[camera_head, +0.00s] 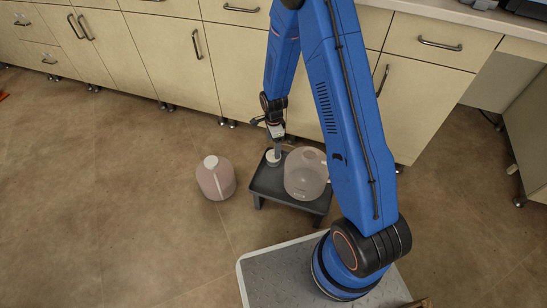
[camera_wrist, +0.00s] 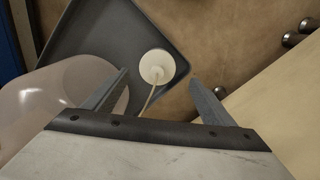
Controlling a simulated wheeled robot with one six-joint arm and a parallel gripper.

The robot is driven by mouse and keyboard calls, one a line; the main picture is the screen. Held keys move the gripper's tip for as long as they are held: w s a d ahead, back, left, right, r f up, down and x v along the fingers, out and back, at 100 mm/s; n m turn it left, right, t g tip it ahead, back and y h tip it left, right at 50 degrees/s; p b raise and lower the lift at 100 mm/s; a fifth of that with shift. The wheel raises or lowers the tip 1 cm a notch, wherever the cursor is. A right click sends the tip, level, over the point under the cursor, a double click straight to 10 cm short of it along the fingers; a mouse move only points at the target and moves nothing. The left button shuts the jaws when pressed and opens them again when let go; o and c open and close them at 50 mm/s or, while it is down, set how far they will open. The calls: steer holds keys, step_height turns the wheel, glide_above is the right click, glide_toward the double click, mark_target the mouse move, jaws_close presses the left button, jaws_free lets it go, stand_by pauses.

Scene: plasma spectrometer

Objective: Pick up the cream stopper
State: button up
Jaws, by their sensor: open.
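The cream stopper (camera_wrist: 157,67) is a round, pale disc with a thin tube or cord running from it toward my gripper's base in the wrist view. It lies on a dark grey tray-topped stool (camera_wrist: 100,37). In the head view the stopper (camera_head: 272,157) shows at the stool's back left, partly hidden by my gripper. My gripper (camera_wrist: 160,80) is open, its two fingers spread to either side of the stopper's line in the wrist view. Nothing is between the fingertips that I can see held. The gripper (camera_head: 276,143) hangs just above the stopper in the head view.
A translucent jug (camera_head: 305,175) stands on the stool beside the stopper, close to my gripper. A pinkish jug with a white cap (camera_head: 215,178) stands on the floor to the left. Cream cabinets (camera_head: 150,55) line the back.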

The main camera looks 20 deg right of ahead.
mark_target(273, 156)
steer(key=shift+s+f, duration=0.15)
steer(key=shift+f, duration=1.2)
steer(key=shift+s+f, duration=0.15)
steer(key=shift+f, duration=1.15)
steer(key=shift+c, duration=0.7)
steer(key=c, duration=1)
